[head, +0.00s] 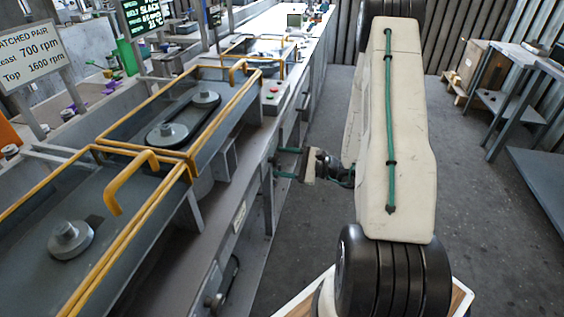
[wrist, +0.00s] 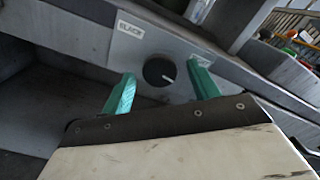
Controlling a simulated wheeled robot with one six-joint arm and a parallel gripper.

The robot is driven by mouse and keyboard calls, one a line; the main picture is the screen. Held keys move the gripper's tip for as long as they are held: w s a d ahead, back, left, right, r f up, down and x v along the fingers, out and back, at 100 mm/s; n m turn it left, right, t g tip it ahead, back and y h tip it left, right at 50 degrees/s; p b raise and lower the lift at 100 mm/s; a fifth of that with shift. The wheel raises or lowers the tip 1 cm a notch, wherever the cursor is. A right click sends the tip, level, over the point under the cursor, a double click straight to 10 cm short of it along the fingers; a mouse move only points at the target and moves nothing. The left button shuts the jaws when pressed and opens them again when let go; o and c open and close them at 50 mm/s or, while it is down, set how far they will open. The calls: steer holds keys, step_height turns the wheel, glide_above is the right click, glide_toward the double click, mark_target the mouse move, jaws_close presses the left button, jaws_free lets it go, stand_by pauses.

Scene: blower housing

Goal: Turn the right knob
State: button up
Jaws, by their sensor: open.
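A round black knob (wrist: 159,71) with a white pointer line sits on a grey panel in the wrist view, below and right of a label reading "SLACK" (wrist: 130,29). My gripper (wrist: 161,74) is open, with one green finger on each side of the knob in the picture. Whether the fingers reach around the knob or stop short of it I cannot tell. In the head view my gripper (head: 280,162) is beside the bench's front face, and this knob is not clearly visible there. Another knob (head: 215,300) shows low on the bench front, nearer the camera.
The long grey bench (head: 222,215) has yellow guard frames (head: 145,180) over pulleys and a black belt (head: 187,117). A sign (head: 35,48) reads 700 rpm and 1600 rpm. Shelves (head: 505,85) stand at right. The floor between is mostly clear.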

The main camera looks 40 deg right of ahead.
steer(key=shift+w+a, duration=0.25)
steer(key=shift+w, duration=0.05)
steer(key=c, duration=1)
steer(key=shift+o, duration=0.2)
steer(key=shift+m, duration=0.3)
steer(key=m, duration=0.3)
steer(key=shift+m, duration=1.9)
